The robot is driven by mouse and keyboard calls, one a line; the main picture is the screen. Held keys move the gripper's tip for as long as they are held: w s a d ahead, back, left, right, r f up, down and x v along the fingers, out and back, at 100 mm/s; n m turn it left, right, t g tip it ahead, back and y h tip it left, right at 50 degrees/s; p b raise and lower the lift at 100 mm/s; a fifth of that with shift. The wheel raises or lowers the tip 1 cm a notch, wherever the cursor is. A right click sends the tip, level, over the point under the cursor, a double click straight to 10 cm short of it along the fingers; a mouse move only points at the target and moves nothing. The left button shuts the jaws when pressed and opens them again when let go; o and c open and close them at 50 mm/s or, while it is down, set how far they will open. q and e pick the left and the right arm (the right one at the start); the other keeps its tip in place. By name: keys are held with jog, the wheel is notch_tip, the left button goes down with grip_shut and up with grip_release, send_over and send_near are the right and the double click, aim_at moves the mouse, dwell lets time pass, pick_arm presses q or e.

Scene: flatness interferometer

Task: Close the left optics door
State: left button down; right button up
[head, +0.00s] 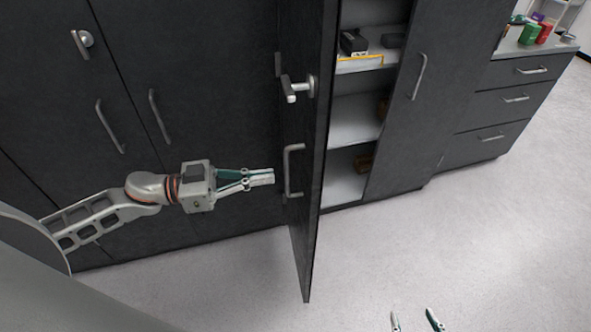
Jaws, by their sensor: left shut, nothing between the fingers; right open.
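The left optics door (311,200) is a dark door standing wide open, its edge toward me, with a lever latch (298,88) and a bar handle (290,170) on its outer face. The open cabinet behind it shows pale shelves (355,122). My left gripper (272,177) is shut and empty, its fingertips just left of the bar handle, close to the door's outer face. I cannot tell whether they touch it. My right gripper (414,321) shows only its fingertips at the bottom edge; they are apart, over the floor.
Another dark door (402,105) with a bar handle is right of the shelves. Closed cabinet doors (60,120) fill the left. A drawer unit (515,100) with red and green cans on top stands at the right. The floor (480,240) is clear.

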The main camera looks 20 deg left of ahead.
aim_at(309, 171)
pick_arm(q)
jog(key=p+x, duration=0.1)
jog(key=x, duration=0.6)
jog(key=shift+w+d, duration=0.1)
jog(key=shift+d, duration=0.05)
jog(key=shift+w+d, duration=0.1)
